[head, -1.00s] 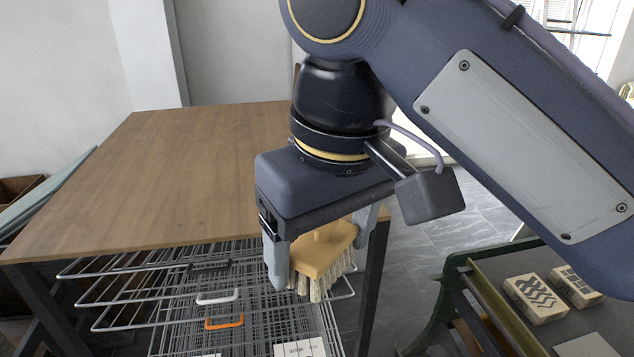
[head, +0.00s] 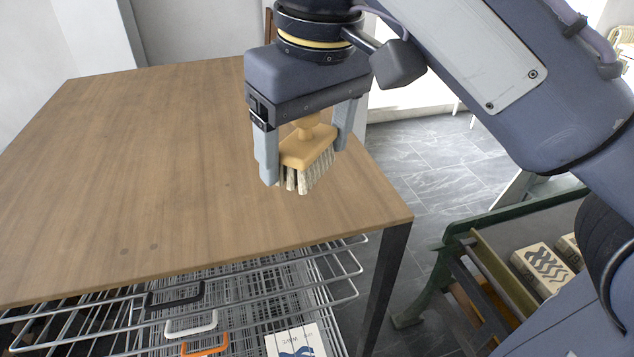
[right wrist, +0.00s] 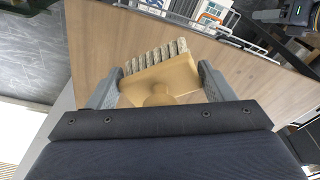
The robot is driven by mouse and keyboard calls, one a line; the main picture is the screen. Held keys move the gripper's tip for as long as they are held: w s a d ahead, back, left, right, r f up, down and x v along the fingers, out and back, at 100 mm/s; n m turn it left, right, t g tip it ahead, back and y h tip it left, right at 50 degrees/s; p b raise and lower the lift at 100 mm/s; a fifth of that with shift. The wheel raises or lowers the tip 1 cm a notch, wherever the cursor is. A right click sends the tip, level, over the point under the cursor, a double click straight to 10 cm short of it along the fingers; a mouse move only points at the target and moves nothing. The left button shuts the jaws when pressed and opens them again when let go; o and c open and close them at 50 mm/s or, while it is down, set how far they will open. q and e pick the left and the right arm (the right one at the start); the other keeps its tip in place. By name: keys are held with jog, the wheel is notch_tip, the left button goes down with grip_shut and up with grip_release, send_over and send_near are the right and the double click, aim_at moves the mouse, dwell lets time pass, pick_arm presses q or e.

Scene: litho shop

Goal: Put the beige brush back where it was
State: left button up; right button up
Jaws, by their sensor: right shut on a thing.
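The beige brush (head: 309,148) has a tan block, a round knob on top and pale bristles pointing down. My right gripper (head: 306,160) is shut on the brush and holds it over the right part of the wooden table top (head: 150,160). Whether the bristles touch the wood cannot be told for sure. In the right wrist view the brush (right wrist: 160,82) sits between both fingers of the right gripper (right wrist: 158,88), bristles toward the top of the picture.
Below the table's front edge is a wire rack (head: 250,290) with black, white and orange handles. A printed sheet (head: 295,342) lies in it. The table top's left and middle are bare.

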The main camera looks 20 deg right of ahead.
aim_at(316, 192)
jog(key=w+d+f, duration=0.1)
jog(key=w+f, duration=0.1)
jog(key=w+d+f, duration=0.1)
jog(key=w+f, duration=0.1)
jog(key=w+d+f, duration=0.1)
jog(key=w+f, duration=0.1)
jog(key=shift+w+p, duration=0.3)
jog(key=shift+w, duration=0.05)
jog(key=shift+w+d+f, duration=0.1)
jog(key=shift+w+f, duration=0.35)
jog(key=shift+f, duration=0.1)
pick_arm(q)
jog(key=shift+f, duration=0.3)
pick_arm(e)
jog(key=shift+w+d+f, duration=0.1)
jog(key=shift+w+f, duration=0.05)
jog(key=shift+f, duration=1.6)
jog(key=shift+f+b, duration=0.2)
jog(key=shift+b, duration=0.1)
jog(key=o, duration=1)
jog(key=shift+c, duration=0.2)
pick_arm(q)
jog(key=shift+f, duration=0.1)
